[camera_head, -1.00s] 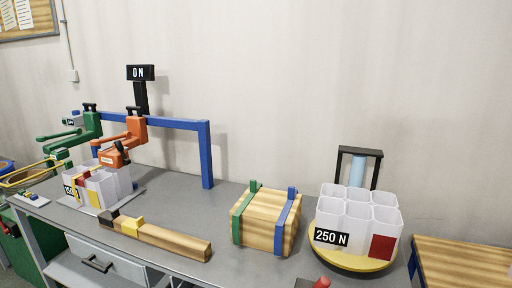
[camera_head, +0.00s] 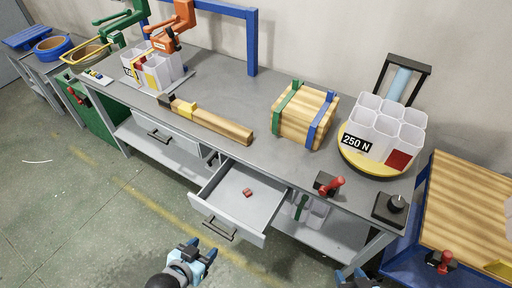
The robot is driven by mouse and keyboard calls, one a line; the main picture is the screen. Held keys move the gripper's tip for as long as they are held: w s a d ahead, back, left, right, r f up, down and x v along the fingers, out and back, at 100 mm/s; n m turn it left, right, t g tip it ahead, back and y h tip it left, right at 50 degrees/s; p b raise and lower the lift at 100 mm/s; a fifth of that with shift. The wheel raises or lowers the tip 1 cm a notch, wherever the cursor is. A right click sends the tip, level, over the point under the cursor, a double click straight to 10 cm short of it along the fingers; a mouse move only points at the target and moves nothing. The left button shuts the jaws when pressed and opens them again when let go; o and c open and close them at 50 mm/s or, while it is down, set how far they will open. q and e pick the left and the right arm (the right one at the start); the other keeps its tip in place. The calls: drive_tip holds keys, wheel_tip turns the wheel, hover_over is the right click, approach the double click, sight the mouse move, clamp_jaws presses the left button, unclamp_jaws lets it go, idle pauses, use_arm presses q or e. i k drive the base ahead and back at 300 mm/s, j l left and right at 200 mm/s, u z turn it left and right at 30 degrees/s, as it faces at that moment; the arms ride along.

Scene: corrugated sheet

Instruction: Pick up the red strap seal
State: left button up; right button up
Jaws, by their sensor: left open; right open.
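A small red piece (camera_head: 248,192), which looks like the red strap seal, lies inside the pulled-out grey drawer (camera_head: 206,202) under the bench. My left gripper (camera_head: 203,250) is open and empty, at the bottom of the view, below and left of the drawer handle (camera_head: 219,229). My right gripper (camera_head: 354,274) is only partly in view at the bottom edge, right of the drawer and apart from it. It is open. Neither gripper touches the red piece.
On the grey bench (camera_head: 222,97) stand a strapped wooden box (camera_head: 304,116), a wooden bar (camera_head: 222,123), a white cup cluster (camera_head: 382,128) on a yellow turntable (camera_head: 352,158) and a red-handled lever (camera_head: 330,185). A lower shelf (camera_head: 322,232) holds white bins. Floor (camera_head: 75,215) left of the drawer is clear.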

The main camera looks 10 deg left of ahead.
sight(247, 192)
drive_tip(key=i+j+z, duration=0.25)
drive_tip(key=j, duration=0.55)
drive_tip(key=i+j+z, duration=0.1)
drive_tip(key=j+z, duration=0.15)
drive_tip(key=j, duration=0.6)
drive_tip(key=j+z, duration=0.25)
drive_tip(key=j, duration=0.6)
drive_tip(key=i, duration=0.05)
